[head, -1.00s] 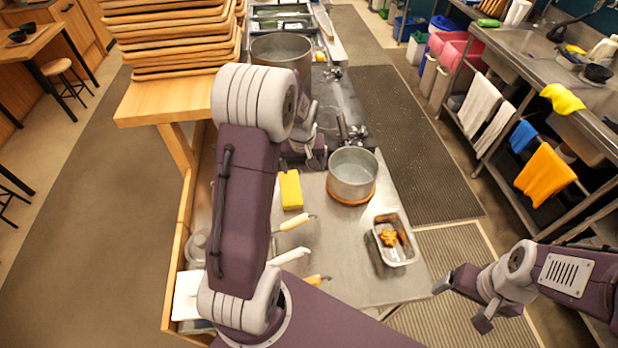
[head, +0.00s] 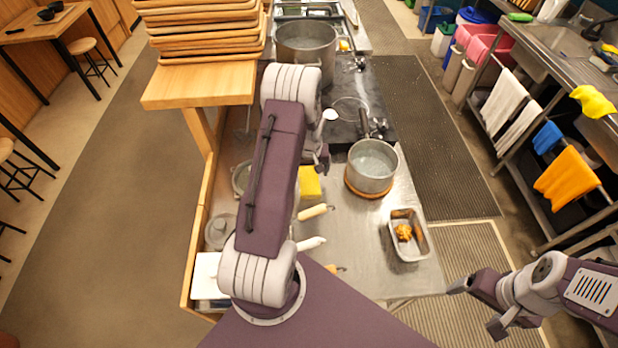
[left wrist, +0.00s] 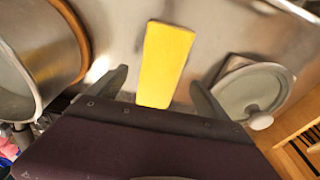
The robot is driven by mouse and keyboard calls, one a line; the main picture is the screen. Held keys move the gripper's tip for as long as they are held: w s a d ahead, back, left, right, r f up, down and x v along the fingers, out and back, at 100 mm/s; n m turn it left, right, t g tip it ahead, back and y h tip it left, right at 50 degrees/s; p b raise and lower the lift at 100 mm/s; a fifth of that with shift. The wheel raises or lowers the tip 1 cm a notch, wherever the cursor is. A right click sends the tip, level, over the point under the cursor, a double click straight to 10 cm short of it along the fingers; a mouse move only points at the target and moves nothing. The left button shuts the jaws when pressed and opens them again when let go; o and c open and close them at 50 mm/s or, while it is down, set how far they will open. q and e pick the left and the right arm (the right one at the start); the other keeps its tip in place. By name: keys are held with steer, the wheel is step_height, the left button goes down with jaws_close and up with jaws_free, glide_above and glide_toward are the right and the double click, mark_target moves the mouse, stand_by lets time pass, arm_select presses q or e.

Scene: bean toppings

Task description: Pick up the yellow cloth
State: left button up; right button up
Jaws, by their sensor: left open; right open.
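The yellow cloth (head: 310,184) is a flat rectangle lying on the steel counter, left of the pot; my left arm partly hides it in the head view. In the left wrist view the yellow cloth (left wrist: 165,58) stands out between the open fingers of my left gripper (left wrist: 160,90). The left gripper also shows in the head view (head: 320,160), close to the cloth, with its fingertips mostly hidden. Whether it touches the cloth cannot be told. My right gripper (head: 474,308) is open and empty, off the counter's right side.
A grey pot (head: 373,165) on a wooden trivet stands right of the cloth. A metal tray (head: 424,250) with orange food lies nearer. A lidded container (left wrist: 252,92) is beside the cloth. Handled utensils (head: 314,212) lie near it. Another yellow cloth (head: 592,102) hangs at the sink.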

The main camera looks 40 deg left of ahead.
mark_target(309, 177)
arm_select(q)
steer(key=shift+w+a+f, duration=0.1)
steer(key=shift+a+f, duration=0.1)
steer(key=shift+f, duration=0.5)
steer(key=shift+w+a+f, duration=0.1)
steer(key=shift+a+f, duration=0.05)
steer(key=shift+f, duration=0.5)
steer(key=shift+s+d+r, duration=0.1)
steer(key=shift+d, duration=0.05)
steer(key=c, duration=1.7)
steer(key=shift+o, duration=0.2)
step_height(309, 177, up, 10)
steer(key=b, duration=0.1)
steer(key=o, duration=0.6)
steer(key=c, duration=0.6)
